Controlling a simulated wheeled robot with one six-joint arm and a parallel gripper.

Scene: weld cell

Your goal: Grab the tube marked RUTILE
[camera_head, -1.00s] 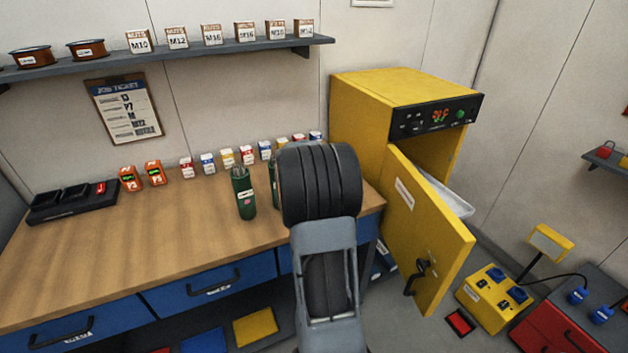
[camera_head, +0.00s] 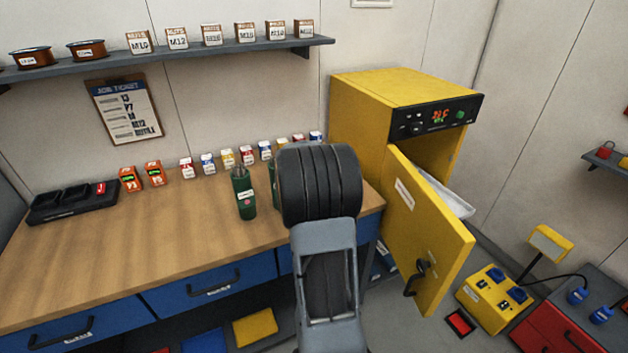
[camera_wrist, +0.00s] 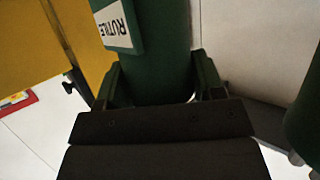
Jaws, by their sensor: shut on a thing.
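The green tube marked RUTILE (camera_wrist: 160,45) fills the top middle of the wrist view, with its white label upside down. My gripper (camera_wrist: 155,82) is shut on it, one dark finger on each side. A second green tube shows at the right edge of the wrist view (camera_wrist: 306,112), apart from my gripper. In the head view one green tube (camera_head: 244,194) stands upright on the workbench. Another green tube (camera_head: 273,182) is mostly hidden behind my arm, which also hides my gripper there.
The wooden workbench (camera_head: 120,240) has a black tray (camera_head: 72,200), orange boxes (camera_head: 142,176) and several small boxes along the wall. A yellow cabinet (camera_head: 365,105) stands at the right with its door (camera_head: 425,235) open near my arm. The bench's middle is clear.

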